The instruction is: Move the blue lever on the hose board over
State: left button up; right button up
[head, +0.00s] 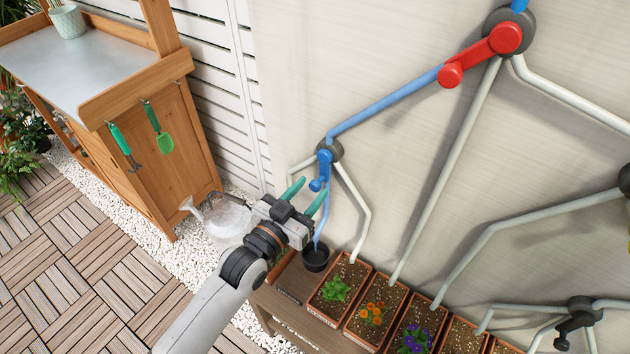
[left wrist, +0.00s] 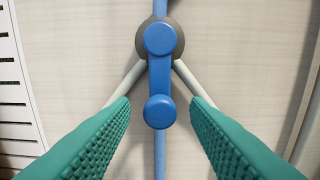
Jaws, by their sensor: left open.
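The blue lever (head: 323,172) sits on a dark grey round hub on the pale hose board (head: 330,60). In the left wrist view the blue lever (left wrist: 160,80) points straight down from its pivot, its round knob at the lower end. My left gripper (head: 305,190) is open in front of the board, just below and beside the lever. In the left wrist view its green ribbed fingers (left wrist: 160,130) stand to either side of the knob, with gaps on both sides. My right gripper does not show.
A red lever (head: 480,55) is at the upper right, with a blue pipe (head: 385,103) running down from it. A black lever (head: 575,325) is at the lower right. Potted flowers (head: 370,312) and a small black pot (head: 316,258) stand below. A wooden bench (head: 165,145) stands left.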

pick_arm(q)
jog(key=shift+x, duration=1.35)
jog(key=shift+c, duration=0.5)
grip_shut()
